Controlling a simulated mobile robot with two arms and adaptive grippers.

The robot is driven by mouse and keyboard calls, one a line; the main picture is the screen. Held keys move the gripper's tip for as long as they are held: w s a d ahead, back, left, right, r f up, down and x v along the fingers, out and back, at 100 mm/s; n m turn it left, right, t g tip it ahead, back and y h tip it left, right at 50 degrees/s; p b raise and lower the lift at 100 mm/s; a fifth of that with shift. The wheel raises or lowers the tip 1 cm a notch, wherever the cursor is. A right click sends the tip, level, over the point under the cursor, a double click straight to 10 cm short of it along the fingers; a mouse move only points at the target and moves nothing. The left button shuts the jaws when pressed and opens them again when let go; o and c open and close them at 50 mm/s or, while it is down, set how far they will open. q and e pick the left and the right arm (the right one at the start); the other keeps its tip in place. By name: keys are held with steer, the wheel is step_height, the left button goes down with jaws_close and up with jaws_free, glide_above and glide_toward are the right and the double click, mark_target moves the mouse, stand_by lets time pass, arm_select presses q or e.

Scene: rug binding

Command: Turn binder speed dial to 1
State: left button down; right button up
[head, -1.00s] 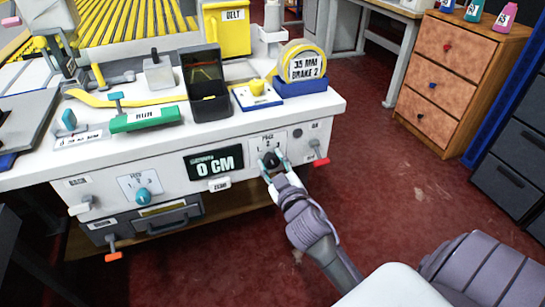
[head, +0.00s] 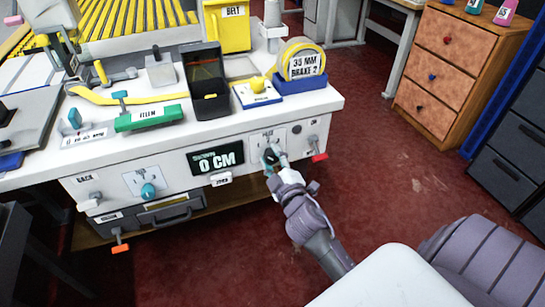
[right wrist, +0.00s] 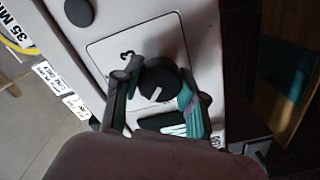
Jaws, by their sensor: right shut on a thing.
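A black round dial (right wrist: 158,82) sits on a pale label plate on the white bench front. In the right wrist view it carries a short white pointer mark, and one numeral shows beside it on the plate (right wrist: 108,52). My right gripper (right wrist: 158,95) has its teal-padded fingers on either side of this dial and is shut on it. In the head view my right gripper (head: 272,157) covers most of the dial, so its setting cannot be read there. My left gripper is not in view.
A teal dial (head: 148,190) is on the same front, left of the "0 CM" display (head: 215,159). A red-tipped lever (head: 319,157) sticks out just right of my gripper. A tape roll (head: 301,62) in a blue holder stands above.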

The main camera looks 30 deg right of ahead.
steer(key=o, duration=1.2)
steer(key=shift+c, duration=0.2)
steer(key=shift+s, duration=0.1)
steer(key=v, duration=1.2)
steer(key=shift+f, duration=0.15)
